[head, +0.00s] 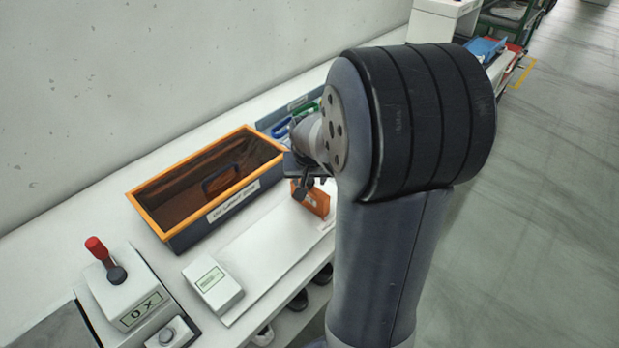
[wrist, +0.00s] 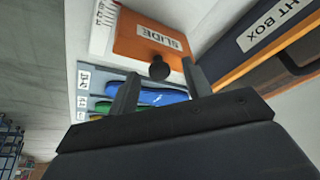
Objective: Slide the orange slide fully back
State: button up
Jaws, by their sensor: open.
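The orange slide (head: 316,200) stands on the white shelf in the head view, partly hidden by my gripper (head: 308,184). In the wrist view the orange slide (wrist: 135,42) shows a white label reading SLIDE. A dark round knob (wrist: 159,70) sticks out from its face. My gripper (wrist: 160,69) is open, with one finger on each side of the knob in the picture. The fingers look clear of the knob; I cannot tell whether its end is between them in depth.
An orange-rimmed box (head: 185,158) labelled as a light box lies left of the slide. A white block (head: 213,287) sits nearer on the white plate. A unit with a red-topped lever (head: 97,248) is at the near left. Blue and green tools (wrist: 155,97) lie beside the slide.

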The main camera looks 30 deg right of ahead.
jog(key=shift+w+d+f, duration=0.35)
jog(key=shift+w, duration=0.05)
jog(key=shift+a, duration=0.1)
grip_shut()
dwell(0.3)
